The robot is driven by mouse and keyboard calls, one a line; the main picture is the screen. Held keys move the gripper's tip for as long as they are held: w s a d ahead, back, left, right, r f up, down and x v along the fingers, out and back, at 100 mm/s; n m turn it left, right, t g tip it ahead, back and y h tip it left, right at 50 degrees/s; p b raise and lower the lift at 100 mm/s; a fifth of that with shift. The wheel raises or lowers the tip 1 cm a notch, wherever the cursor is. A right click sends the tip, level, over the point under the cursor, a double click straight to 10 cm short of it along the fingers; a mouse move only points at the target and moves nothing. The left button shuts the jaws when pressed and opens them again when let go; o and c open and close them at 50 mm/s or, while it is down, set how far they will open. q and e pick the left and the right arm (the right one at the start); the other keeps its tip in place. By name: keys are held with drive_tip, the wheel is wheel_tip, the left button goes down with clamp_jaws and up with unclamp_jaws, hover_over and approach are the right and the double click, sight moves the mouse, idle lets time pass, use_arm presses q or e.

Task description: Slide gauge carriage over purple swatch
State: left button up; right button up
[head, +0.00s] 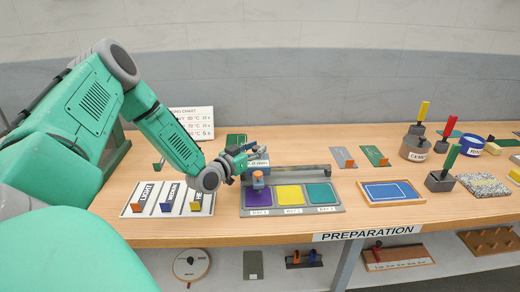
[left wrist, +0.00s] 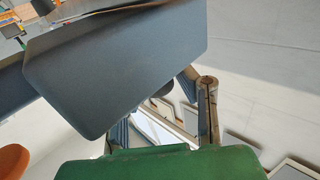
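The gauge (head: 329,210) is a grey base at the table's middle with a purple swatch (head: 257,196), a yellow swatch (head: 290,195) and a teal swatch (head: 321,194) in a row, and a rail (head: 300,170) behind them. The gauge carriage, with a white label (head: 259,163) and an orange knob (head: 258,178), is at the rail's left end, above the purple swatch. My left gripper (head: 238,160) is right at the carriage's left side. In the left wrist view a large grey block (left wrist: 120,65) hides the fingertips, so its grip cannot be told. My right gripper is out of view.
A board with coloured clips (head: 170,199) lies left of the gauge, with a white chart (head: 190,122) behind. A blue tray (head: 391,192) lies to the right. Stamps, pots and a speckled block (head: 483,184) stand further right.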

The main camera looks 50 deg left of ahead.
use_arm(q)
drive_tip(key=shift+o, duration=1.2)
drive_tip(key=shift+s+a, duration=0.1)
drive_tip(key=shift+s, duration=0.15)
drive_tip(key=shift+s+r, duration=0.15)
drive_tip(key=shift+s, duration=0.05)
drive_tip(key=shift+f, duration=0.25)
drive_tip(key=s, duration=0.7)
drive_tip(key=shift+s, duration=0.15)
drive_tip(key=shift+d, duration=0.2)
